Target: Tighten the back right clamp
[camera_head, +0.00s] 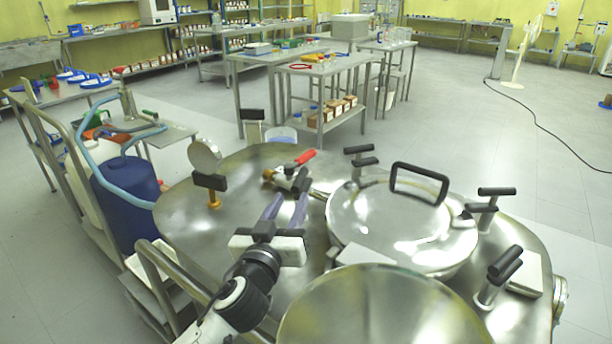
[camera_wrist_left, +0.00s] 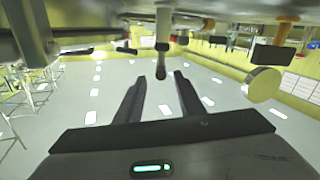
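The round steel hatch lid (camera_head: 400,225) with a black loop handle (camera_head: 420,183) sits on the reactor top. Black T-handled clamps stand around it: one at its back left (camera_head: 361,160), one at its back right (camera_head: 487,207) and one at its front right (camera_head: 500,275). The right-hand ones look upright or slightly tilted; how tight they are does not show. My left gripper (camera_head: 286,207) is left of the lid, over the reactor top, apart from these clamps. Its fingers are spread with nothing held; they also show apart in the left wrist view (camera_wrist_left: 158,88).
A red-handled valve (camera_head: 296,165) stands just beyond my left gripper. A round gauge (camera_head: 205,155) stands at the reactor's left. A blue drum (camera_head: 125,205) is beside the reactor. A large round metal disc (camera_head: 380,310) fills the bottom middle.

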